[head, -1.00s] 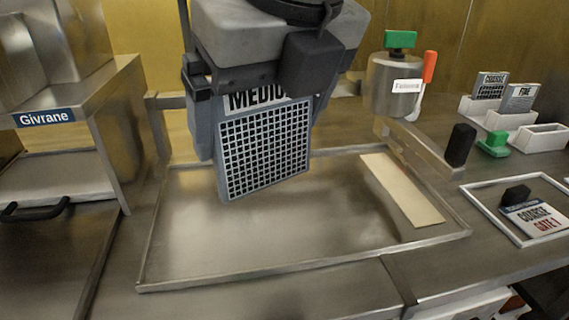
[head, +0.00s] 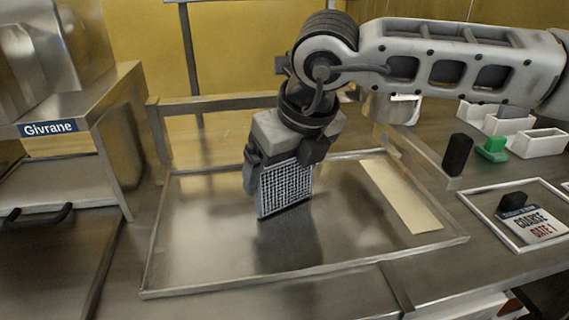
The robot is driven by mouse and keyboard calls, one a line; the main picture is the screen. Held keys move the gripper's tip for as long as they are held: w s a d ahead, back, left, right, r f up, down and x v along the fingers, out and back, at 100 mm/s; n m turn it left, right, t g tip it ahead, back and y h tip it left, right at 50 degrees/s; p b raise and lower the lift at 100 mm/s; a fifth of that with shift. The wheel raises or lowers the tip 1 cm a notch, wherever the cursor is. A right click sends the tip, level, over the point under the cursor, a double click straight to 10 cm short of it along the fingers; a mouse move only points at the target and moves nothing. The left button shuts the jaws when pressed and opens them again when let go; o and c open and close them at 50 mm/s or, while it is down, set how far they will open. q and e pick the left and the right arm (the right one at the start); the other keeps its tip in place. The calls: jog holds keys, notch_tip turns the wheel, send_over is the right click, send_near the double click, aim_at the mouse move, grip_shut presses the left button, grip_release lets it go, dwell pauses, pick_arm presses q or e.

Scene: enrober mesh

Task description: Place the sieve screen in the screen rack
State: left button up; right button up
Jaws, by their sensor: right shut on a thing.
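My right gripper (head: 282,165) is shut on the sieve screen (head: 286,188), a grey-framed plate with a white grid mesh. It holds the screen upright and slightly tilted above the metal tray (head: 205,255), and a dark shadow or reflection lies below it. The gripper covers the screen's top part, so its label is hidden. The screen rack, a row of white slotted holders (head: 537,143), stands at the back right. My right arm hides part of it and the screens in it. My left gripper is not in view.
A beige strip (head: 402,195) lies along the tray's right side. Right of the tray are a black block (head: 457,154), a green piece (head: 492,148) and a white frame (head: 474,205) around a "COARSE GATE 1" card (head: 533,226). The Givrane machine (head: 60,140) stands at left.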

jog(key=shift+f, duration=0.1)
jog(key=shift+f+b, duration=0.2)
jog(key=shift+b, duration=0.1)
jog(key=o, duration=0.8)
jog(key=shift+r, duration=0.1)
